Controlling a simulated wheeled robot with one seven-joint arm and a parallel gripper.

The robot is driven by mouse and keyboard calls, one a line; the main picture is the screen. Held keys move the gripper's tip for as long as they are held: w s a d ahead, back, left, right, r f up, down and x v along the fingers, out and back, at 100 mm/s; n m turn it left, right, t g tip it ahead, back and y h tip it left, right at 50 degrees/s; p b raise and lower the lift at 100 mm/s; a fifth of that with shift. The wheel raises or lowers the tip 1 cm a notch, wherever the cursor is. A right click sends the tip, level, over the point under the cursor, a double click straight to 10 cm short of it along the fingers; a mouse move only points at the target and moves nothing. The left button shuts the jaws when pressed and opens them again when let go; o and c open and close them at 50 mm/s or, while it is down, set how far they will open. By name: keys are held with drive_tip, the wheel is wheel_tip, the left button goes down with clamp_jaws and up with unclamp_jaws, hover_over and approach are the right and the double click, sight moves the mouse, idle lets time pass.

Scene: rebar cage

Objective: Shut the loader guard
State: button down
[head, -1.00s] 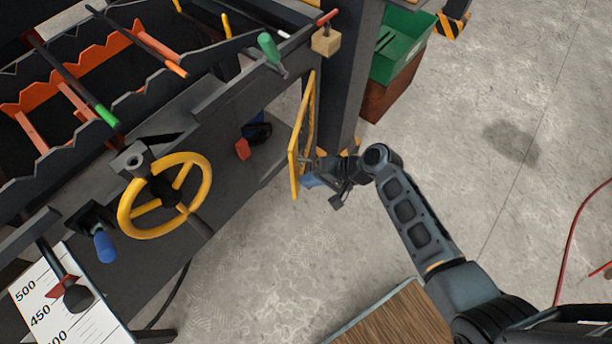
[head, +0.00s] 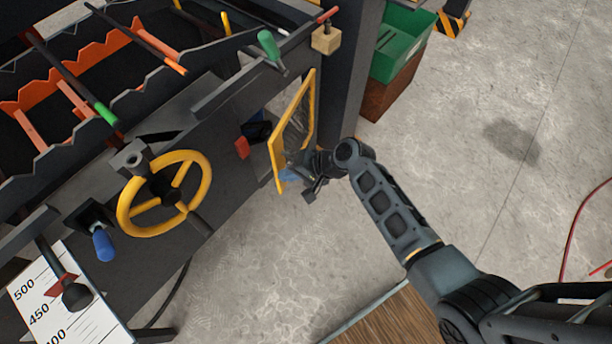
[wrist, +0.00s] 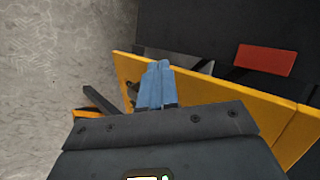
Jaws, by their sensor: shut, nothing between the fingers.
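The loader guard (head: 275,152) is a yellow-framed panel with a see-through mesh or pane, hinged at the machine's right end. It stands partly open, swung out from the dark machine front. My gripper (head: 286,175) is at the guard's outer side, near its lower edge. In the wrist view the blue fingertips (wrist: 155,85) are together and empty, against or very close to the yellow frame (wrist: 210,88). I cannot tell whether they touch it. A red block (head: 242,148) shows on the machine inside the guard, and also in the wrist view (wrist: 264,60).
A yellow handwheel (head: 131,218), a blue-handled lever (head: 103,246) and a green handle (head: 268,44) stick out from the machine. A green bin (head: 402,45) stands behind on a brown box. A wooden top (head: 385,325) is near my arm.

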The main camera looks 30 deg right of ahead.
drive_tip(key=shift+m+t+h, duration=0.4)
drive_tip(key=shift+m, duration=0.3)
drive_tip(key=shift+w+a+r+b, duration=0.15)
drive_tip(key=shift+w+a, duration=0.6)
drive_tip(key=shift+w, duration=0.4)
drive_tip(key=shift+w+a+f+b, duration=0.15)
drive_tip(key=shift+w+a, duration=0.6)
drive_tip(key=shift+w, duration=0.45)
drive_tip(key=shift+w+a+r+b, duration=0.15)
drive_tip(key=shift+w+a, duration=0.6)
drive_tip(key=shift+w, duration=0.4)
